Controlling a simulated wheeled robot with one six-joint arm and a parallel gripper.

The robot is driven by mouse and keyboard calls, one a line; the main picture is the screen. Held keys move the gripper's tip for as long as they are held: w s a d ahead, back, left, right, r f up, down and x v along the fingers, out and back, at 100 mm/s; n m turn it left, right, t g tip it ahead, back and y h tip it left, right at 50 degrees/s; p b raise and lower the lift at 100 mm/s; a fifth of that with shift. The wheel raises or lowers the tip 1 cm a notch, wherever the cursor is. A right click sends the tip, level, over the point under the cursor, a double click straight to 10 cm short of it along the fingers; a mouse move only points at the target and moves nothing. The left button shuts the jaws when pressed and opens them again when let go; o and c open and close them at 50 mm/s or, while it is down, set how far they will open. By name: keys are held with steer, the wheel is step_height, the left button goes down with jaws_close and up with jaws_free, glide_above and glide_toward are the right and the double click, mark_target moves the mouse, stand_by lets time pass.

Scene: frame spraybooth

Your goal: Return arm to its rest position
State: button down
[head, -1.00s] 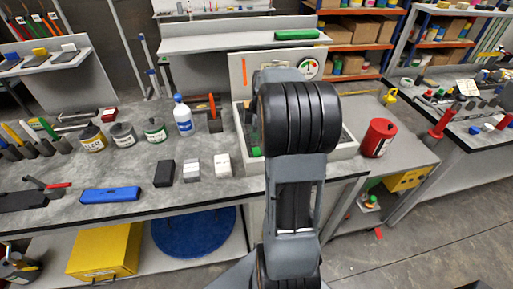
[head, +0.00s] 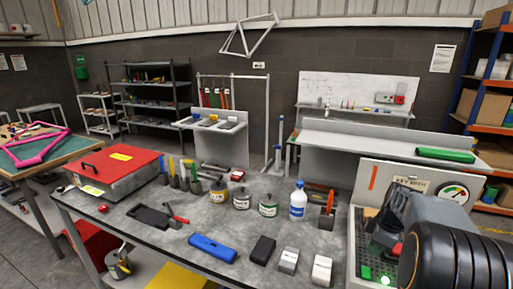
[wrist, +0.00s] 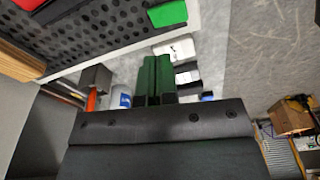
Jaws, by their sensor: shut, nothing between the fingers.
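My arm (head: 455,250) fills the lower right of the head view, its black ribbed joint and grey links standing in front of the right end of the bench. My gripper (wrist: 163,75) shows in the wrist view as two dark green fingers side by side. They are shut together with nothing between them. The wrist view has the dark perforated tray and the grey bench top beyond the fingers. In the head view the fingers are partly hidden by my own arm, so their exact height over the bench cannot be told.
The grey bench (head: 150,240) carries a red case (head: 115,170), a blue case (head: 212,248), several tins, a white-blue bottle (head: 298,201) and small blocks. A gauge panel (head: 415,185) stands behind my arm. A perforated tray (wrist: 95,35) lies near the gripper.

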steer(key=m, duration=0.1)
steer(key=s+f+m, duration=0.1)
steer(key=m, duration=0.3)
steer(key=shift+s+a+f, duration=0.4)
steer(key=s+a+r+m+t, duration=0.1)
steer(key=s+a+r+m, duration=0.1)
steer(key=a, duration=0.4)
steer(key=s+a+r+m+t+h, duration=0.1)
steer(key=s+a+r+m, duration=0.1)
steer(key=s+a, duration=0.3)
steer(key=s+a+r+m+t, duration=0.1)
steer(key=s+a, duration=0.2)
steer(key=a, duration=0.6)
steer(key=shift+s+r+m+t, duration=0.3)
steer(key=shift+r+m, duration=0.1)
